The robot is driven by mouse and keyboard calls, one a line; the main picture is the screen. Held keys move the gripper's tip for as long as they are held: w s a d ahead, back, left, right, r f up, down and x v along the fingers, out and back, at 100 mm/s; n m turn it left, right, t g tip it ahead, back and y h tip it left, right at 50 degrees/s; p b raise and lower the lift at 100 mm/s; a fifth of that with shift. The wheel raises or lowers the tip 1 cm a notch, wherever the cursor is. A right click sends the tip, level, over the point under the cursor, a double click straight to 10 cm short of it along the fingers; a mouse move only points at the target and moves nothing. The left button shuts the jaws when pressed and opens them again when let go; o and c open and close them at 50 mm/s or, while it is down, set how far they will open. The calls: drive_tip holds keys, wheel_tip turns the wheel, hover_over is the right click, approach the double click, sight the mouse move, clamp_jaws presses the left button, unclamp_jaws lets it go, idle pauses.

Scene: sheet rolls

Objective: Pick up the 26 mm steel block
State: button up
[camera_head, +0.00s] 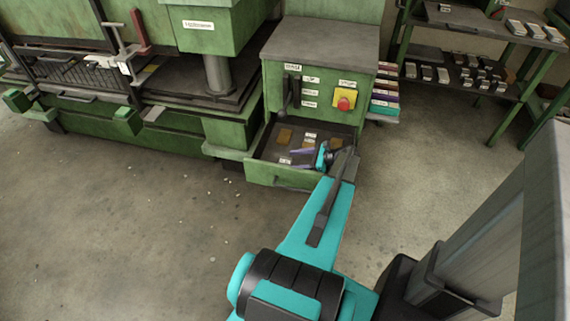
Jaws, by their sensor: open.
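An open drawer (262,172) of the green cabinet holds several small blocks with pale labels. A brown block (285,136) lies toward its back left, and another brown block (336,143) lies at the right. The labels are too small to read, so I cannot tell which block is the 26 mm steel one. My gripper (294,158) is over the drawer's front right part, with its purplish fingers pointing left. It is open, and I see nothing held in it. My arm and gripper hide part of the drawer's right side.
The green cabinet (318,45) has a yellow box with a red button (344,103). Coloured boxes (384,95) are stacked at its right side. A green shelf (468,58) at the right holds more small blocks. A large green machine stands left. The concrete floor in front is clear.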

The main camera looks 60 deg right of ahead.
sight(284, 161)
drive_tip(key=shift+x, duration=2.3)
clamp_jaws()
drive_tip(key=shift+r, duration=0.1)
wheel_tip(284, 161, up, 10)
